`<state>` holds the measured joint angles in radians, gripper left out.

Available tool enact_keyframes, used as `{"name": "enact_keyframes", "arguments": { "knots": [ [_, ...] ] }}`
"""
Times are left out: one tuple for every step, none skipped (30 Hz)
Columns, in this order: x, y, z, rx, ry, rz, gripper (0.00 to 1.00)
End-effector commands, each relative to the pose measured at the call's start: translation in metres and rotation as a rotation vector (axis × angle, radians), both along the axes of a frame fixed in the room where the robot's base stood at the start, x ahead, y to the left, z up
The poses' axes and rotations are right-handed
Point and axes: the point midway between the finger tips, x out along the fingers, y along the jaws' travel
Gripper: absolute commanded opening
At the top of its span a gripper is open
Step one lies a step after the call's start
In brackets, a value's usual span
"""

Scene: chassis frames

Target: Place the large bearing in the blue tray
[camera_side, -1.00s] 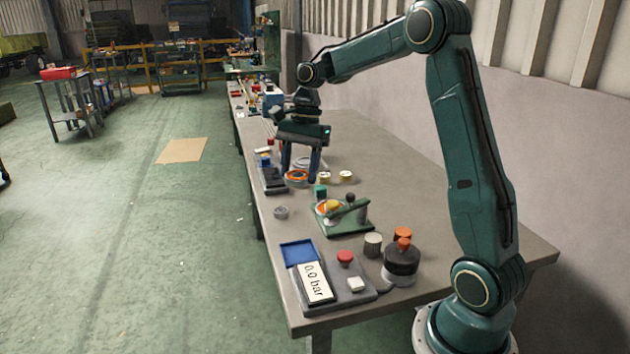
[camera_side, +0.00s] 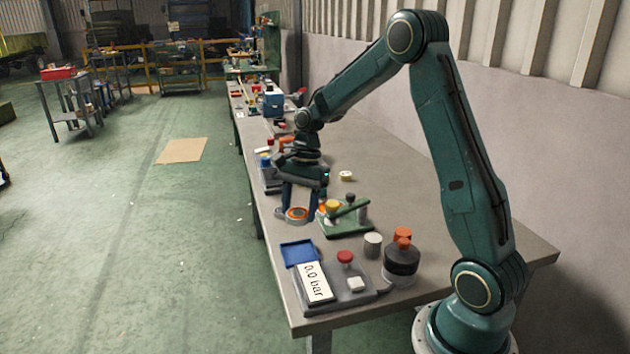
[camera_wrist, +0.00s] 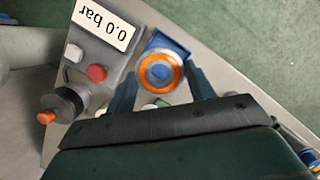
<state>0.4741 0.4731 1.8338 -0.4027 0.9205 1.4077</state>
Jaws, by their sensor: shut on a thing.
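The large bearing, a ring with an orange band (camera_side: 296,214), is between the fingers of my gripper (camera_side: 304,212), which is shut on it. In the wrist view the bearing (camera_wrist: 160,72) shows as an orange ring with a blue centre between my fingers. The blue tray (camera_side: 299,253) is at the table's left edge, nearer the side camera than the bearing. In the wrist view the tray (camera_wrist: 152,46) is partly hidden behind the bearing. The side view does not show clearly how high the bearing is above the table.
A grey panel with a 0.0 bar display (camera_side: 316,282), a red button (camera_side: 345,257) and a white button adjoins the tray. A green fixture (camera_side: 346,218) stands just right of my gripper. A grey cylinder (camera_side: 373,244) and a dark orange-topped part (camera_side: 402,258) stand farther right.

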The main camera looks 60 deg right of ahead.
Motion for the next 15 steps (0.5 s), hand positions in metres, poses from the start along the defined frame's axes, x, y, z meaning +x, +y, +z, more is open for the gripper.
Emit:
{"name": "enact_keyframes", "arguments": {
  "knots": [
    [-0.001,0.001,-0.011,0.002,0.004,0.000,0.22],
    [-0.001,0.001,-0.016,0.002,0.005,0.000,0.22],
    [-0.001,0.001,-0.024,0.001,0.004,0.001,0.22],
    [-0.001,0.001,-0.029,0.002,0.004,0.001,0.22],
    [0.000,0.000,-0.034,0.001,0.003,0.000,0.22],
    [-0.001,0.001,-0.041,0.001,0.005,0.000,0.22],
    [-0.001,0.001,-0.044,0.001,0.004,0.001,0.22],
    [-0.001,0.001,-0.048,0.001,0.003,0.002,0.22],
    [0.000,0.001,-0.052,0.001,0.003,0.002,0.22],
    [0.000,0.000,-0.055,0.001,0.002,0.001,0.22],
    [0.000,0.000,-0.057,0.000,0.001,0.001,0.22],
    [0.000,0.000,-0.059,0.000,0.000,0.001,0.22],
    [0.000,0.000,-0.060,0.000,0.000,0.000,0.22],
    [0.000,0.000,-0.060,0.000,0.000,0.000,0.22],
    [0.000,0.000,-0.061,-0.001,0.000,0.000,0.22]
  ]
}}
